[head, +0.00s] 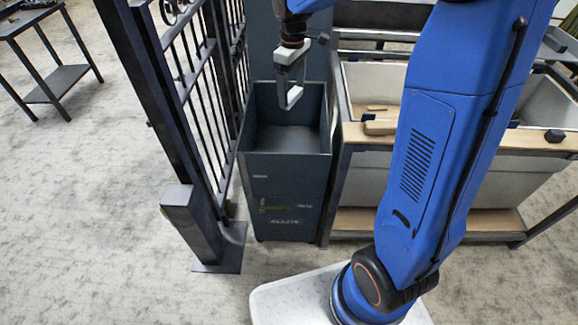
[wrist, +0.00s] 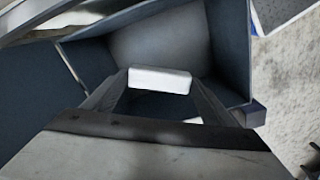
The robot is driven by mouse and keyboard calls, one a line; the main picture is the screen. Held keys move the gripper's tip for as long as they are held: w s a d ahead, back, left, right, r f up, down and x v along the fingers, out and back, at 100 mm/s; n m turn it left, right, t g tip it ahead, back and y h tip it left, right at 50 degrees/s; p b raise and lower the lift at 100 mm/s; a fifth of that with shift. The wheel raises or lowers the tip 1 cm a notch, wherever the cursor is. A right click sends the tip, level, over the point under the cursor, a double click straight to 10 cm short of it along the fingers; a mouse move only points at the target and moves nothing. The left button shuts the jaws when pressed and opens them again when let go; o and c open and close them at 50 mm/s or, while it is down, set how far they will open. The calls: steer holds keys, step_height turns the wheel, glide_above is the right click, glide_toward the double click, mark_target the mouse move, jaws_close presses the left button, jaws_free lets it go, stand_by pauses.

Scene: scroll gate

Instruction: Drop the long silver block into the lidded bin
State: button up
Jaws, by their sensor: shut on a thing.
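The lidded bin (head: 285,185) is a tall dark blue-grey box in the middle of the head view. Its top is open, and a dark panel that looks like the raised lid (head: 262,50) stands behind it. My gripper (head: 291,98) hangs over the bin's opening, pointing down. It is shut on the long silver block (wrist: 160,79), which shows as a pale bar between the fingertips in the wrist view. The bin's dark interior (wrist: 165,40) lies beyond the block. In the head view the block is small and hard to tell from the fingers.
A black barred gate (head: 190,80) with a dark post stands close to the bin's left. A wood-framed rack with pale tubs (head: 375,85) stands at its right, partly hidden by my blue arm. A dark table (head: 50,75) is at the far left. The floor at left is clear.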

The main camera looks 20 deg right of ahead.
mark_target(292, 102)
steer(key=shift+f, duration=2.45)
steer(key=o, duration=1.3)
step_height(292, 102, up, 18)
steer(key=shift+f, duration=0.25)
